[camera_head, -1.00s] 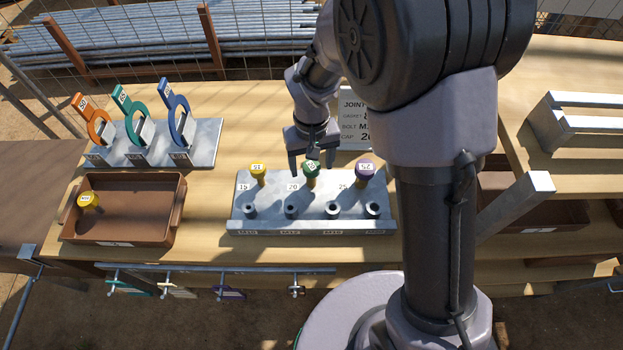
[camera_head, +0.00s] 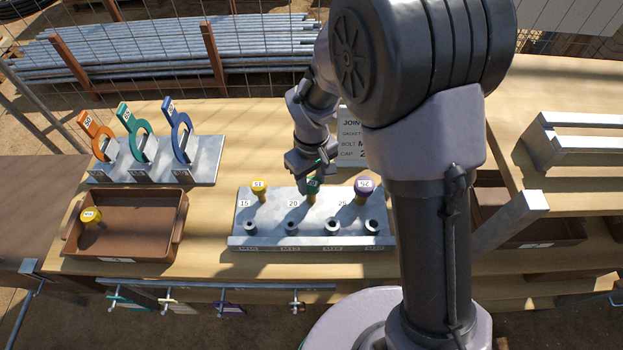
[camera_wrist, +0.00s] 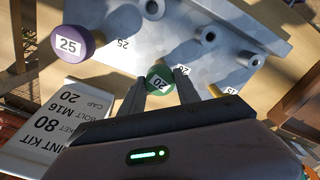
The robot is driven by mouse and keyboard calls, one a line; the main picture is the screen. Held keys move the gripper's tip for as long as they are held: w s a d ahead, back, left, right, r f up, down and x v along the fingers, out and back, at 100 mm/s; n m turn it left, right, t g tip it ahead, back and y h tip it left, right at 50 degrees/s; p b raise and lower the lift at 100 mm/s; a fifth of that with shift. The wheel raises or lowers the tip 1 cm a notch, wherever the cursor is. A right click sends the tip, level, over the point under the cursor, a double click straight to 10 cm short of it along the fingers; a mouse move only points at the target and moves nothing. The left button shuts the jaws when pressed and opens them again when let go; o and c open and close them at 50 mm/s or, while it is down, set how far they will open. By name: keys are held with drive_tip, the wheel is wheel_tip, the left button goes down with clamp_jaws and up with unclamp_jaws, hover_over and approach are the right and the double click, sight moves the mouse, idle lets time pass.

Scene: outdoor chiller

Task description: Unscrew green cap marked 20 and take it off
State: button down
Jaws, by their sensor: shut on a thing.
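The green cap marked 20 (camera_head: 314,183) stands on its stem in the middle of the grey metal rack (camera_head: 270,216). My gripper (camera_head: 310,188) is around the cap from above and partly hides it in the head view. In the wrist view the green cap (camera_wrist: 160,80) sits between the two fingertips (camera_wrist: 160,88), with its number 20 facing the camera. The fingers are shut on it, one on each side. The cap is still at its place on the rack.
A yellow cap (camera_head: 260,189) stands left of the green one and a purple cap marked 25 (camera_head: 364,189) right. Several short sockets line the rack's front. A brown tray (camera_head: 150,215) holds another yellow cap (camera_head: 91,217). A sign (camera_head: 351,145) stands behind the rack.

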sight(312, 183)
drive_tip(key=n, duration=0.3)
drive_tip(key=shift+r, duration=0.15)
drive_tip(key=shift+w+f, duration=0.1)
drive_tip(key=shift+f, duration=0.1)
drive_tip(key=shift+r, duration=0.25)
drive_tip(key=shift+r+p, duration=2.1)
drive_tip(key=shift+r, duration=0.45)
drive_tip(key=c, duration=1.4)
unclamp_jaws()
drive_tip(key=shift+f, duration=0.1)
clamp_jaws()
